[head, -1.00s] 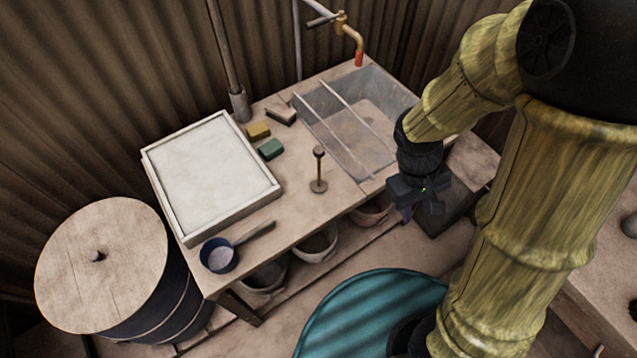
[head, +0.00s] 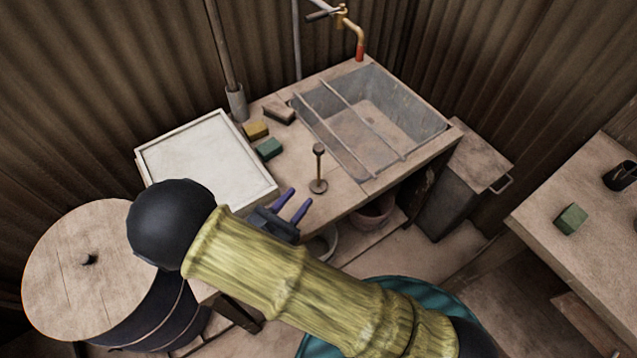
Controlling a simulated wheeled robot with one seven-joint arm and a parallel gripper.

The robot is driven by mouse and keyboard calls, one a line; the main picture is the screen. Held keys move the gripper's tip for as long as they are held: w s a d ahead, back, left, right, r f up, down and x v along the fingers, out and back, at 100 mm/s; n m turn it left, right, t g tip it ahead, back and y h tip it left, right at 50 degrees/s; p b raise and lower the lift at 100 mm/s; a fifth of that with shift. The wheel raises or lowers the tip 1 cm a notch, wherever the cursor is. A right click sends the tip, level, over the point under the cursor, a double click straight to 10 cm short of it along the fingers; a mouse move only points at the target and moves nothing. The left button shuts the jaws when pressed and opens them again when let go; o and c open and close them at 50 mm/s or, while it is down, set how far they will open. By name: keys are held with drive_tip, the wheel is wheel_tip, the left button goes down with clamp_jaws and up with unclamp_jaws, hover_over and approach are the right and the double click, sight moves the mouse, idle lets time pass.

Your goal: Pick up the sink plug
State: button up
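The sink plug (head: 318,170) stands upright on the wooden counter, left of the basin. It has a round flat base, a thin stem and a knob on top. My gripper (head: 297,200) is just left of and nearer than the plug, over the front part of the counter. Its two purple fingers are apart and point toward the upper right. Nothing shows between them, and a gap shows between the fingertips and the plug.
The sink basin (head: 405,108) has two thin rods across it. A framed white panel (head: 205,160), a green block (head: 269,149), a yellow block (head: 256,130) and a brown block (head: 279,113) lie left of the plug. A lidded drum (head: 95,265) stands at left.

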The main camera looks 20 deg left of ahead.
sight(318, 160)
drive_tip(key=shift+s+a+f+n+t+y, duration=0.15)
drive_tip(key=shift+s+a+n+t+y, duration=0.15)
drive_tip(key=shift+a+y, duration=0.2)
drive_tip(key=shift+s+a+f+n+t+y, duration=0.15)
drive_tip(key=shift+s+a+n+t+y, duration=0.05)
drive_tip(key=shift+a+n+y, duration=0.25)
drive_tip(key=p+x, duration=0.2)
drive_tip(key=x, duration=1)
drive_tip(key=shift+d, duration=0.15)
drive_tip(key=shift+w, duration=0.1)
drive_tip(key=shift+p+x, duration=1.05)
drive_tip(key=shift+x, duration=1.6)
drive_tip(key=shift+d, duration=0.15)
clamp_jaws()
